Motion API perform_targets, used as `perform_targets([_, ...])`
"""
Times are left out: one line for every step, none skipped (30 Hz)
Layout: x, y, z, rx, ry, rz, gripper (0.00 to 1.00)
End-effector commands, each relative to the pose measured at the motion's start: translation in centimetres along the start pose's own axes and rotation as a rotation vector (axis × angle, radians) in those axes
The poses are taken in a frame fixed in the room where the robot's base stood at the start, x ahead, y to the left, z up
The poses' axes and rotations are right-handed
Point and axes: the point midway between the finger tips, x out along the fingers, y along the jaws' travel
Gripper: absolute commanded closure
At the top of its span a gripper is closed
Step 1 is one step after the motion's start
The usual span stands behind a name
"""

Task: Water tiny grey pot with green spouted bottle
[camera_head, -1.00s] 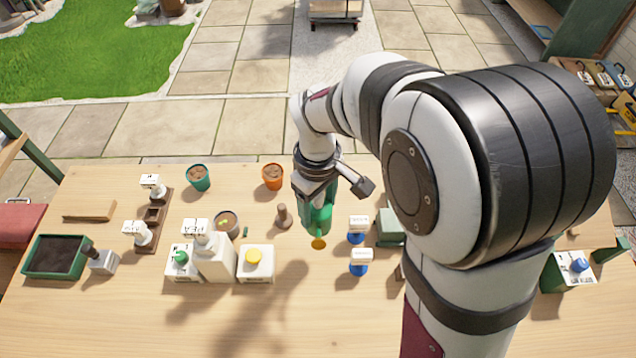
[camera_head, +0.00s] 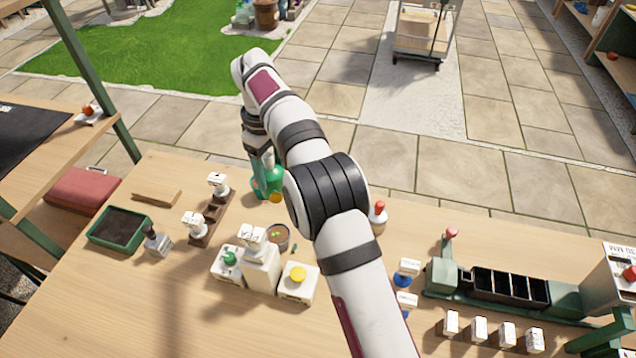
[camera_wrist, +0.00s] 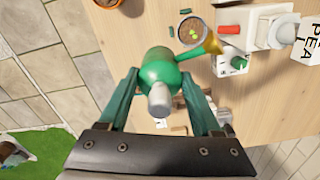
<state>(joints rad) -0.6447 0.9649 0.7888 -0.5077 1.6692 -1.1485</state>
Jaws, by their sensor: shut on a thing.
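My gripper (camera_wrist: 160,98) is shut on the green spouted bottle (camera_wrist: 158,66), one finger on each side of its body. In the head view my gripper (camera_head: 262,172) holds the bottle (camera_head: 273,177) above the back of the table. The tiny grey pot (camera_head: 279,237) stands on the table with soil and a small green sprout. In the wrist view the pot (camera_wrist: 192,30) is just beyond the spout tip; the height gap is unclear.
White boxes with a green dome (camera_head: 229,258) and a yellow knob (camera_head: 298,274) stand in front of the pot. The front left of the table is clear.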

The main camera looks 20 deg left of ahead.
Motion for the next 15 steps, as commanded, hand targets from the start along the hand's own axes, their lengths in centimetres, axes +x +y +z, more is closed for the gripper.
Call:
perform_targets([0.1, -0.2, -0.6, -0.010, 0.003, 0.000, 0.89])
perform_targets([0.0, -0.3, -0.8, -0.016, 0.006, 0.001, 0.89])
perform_targets([0.0, -0.5, -1.0, -0.021, 0.009, 0.005, 0.89])
perform_targets([0.0, -0.5, -1.1, -0.023, 0.014, 0.011, 0.89])
perform_targets([0.1, -0.5, -1.1, -0.025, 0.021, 0.019, 0.89])
perform_targets([0.1, -0.6, -1.0, -0.026, 0.035, 0.033, 0.89])
perform_targets([0.1, -0.6, -0.9, -0.025, 0.049, 0.046, 0.89])
perform_targets([0.2, -0.7, -0.8, -0.025, 0.065, 0.061, 0.89])
perform_targets([0.3, -0.8, -0.8, -0.024, 0.092, 0.086, 0.89])
perform_targets([0.5, -0.8, -0.7, -0.024, 0.114, 0.108, 0.89])
perform_targets([0.6, -0.9, -0.6, -0.023, 0.138, 0.129, 0.89])
perform_targets([0.8, -1.0, -0.5, -0.021, 0.168, 0.159, 0.89])
perform_targets([0.9, -1.0, -0.5, -0.021, 0.191, 0.182, 0.89])
perform_targets([1.0, -1.1, -0.4, -0.020, 0.214, 0.203, 0.89])
perform_targets([1.2, -1.1, -0.4, -0.018, 0.242, 0.231, 0.89])
